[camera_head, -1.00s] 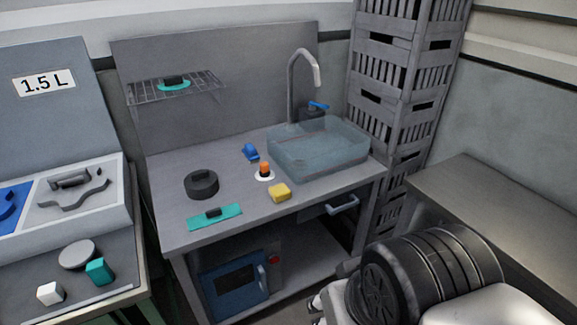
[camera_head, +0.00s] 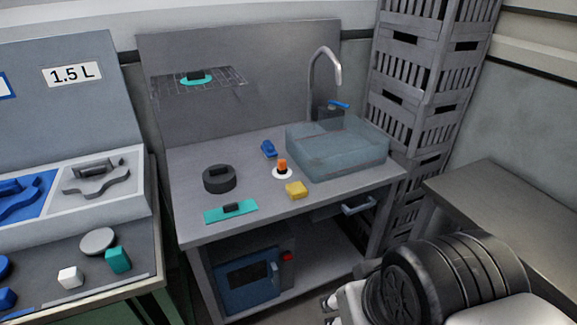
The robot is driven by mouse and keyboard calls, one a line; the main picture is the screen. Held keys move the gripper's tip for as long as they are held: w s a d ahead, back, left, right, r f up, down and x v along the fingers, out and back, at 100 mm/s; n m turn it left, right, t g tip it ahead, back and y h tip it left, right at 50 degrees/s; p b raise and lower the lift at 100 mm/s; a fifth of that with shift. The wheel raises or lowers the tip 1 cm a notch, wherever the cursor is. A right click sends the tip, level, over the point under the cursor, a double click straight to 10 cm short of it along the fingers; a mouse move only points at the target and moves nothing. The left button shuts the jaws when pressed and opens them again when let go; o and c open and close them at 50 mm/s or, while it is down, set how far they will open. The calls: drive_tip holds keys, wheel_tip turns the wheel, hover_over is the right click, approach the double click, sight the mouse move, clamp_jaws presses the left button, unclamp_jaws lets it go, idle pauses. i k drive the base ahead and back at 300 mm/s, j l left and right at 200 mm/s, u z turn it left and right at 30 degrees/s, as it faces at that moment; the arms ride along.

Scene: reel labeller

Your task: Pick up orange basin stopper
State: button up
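The orange basin stopper (camera_head: 282,165) stands upright on a small white disc (camera_head: 282,174) on the grey worktop (camera_head: 240,229). It is just left of the translucent blue basin (camera_head: 338,150), between a blue item behind it and a yellow block in front. My arm's dark ribbed part shows at the lower right.
Close around the stopper are a blue item (camera_head: 269,149), a yellow block (camera_head: 296,189) and a dark round pot (camera_head: 219,179). A teal board (camera_head: 231,211) lies at the front left. A tap (camera_head: 325,75) and crates (camera_head: 425,80) stand behind. A bench (camera_head: 500,205) is at right.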

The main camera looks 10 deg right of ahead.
sight(281, 168)
drive_tip(key=i+u, duration=0.1)
drive_tip(key=u, duration=0.35)
drive_tip(key=i+l+u, duration=0.1)
drive_tip(key=u, duration=0.3)
drive_tip(key=i+l+u, duration=0.25)
drive_tip(key=i+l, duration=0.25)
drive_tip(key=l, duration=0.15)
drive_tip(key=i+l+u, duration=0.15)
drive_tip(key=l, duration=0.2)
drive_tip(key=i+l+u, duration=0.15)
drive_tip(key=l, duration=0.25)
drive_tip(key=i+l+u, duration=0.1)
drive_tip(key=i+l, duration=0.2)
drive_tip(key=l, duration=0.1)
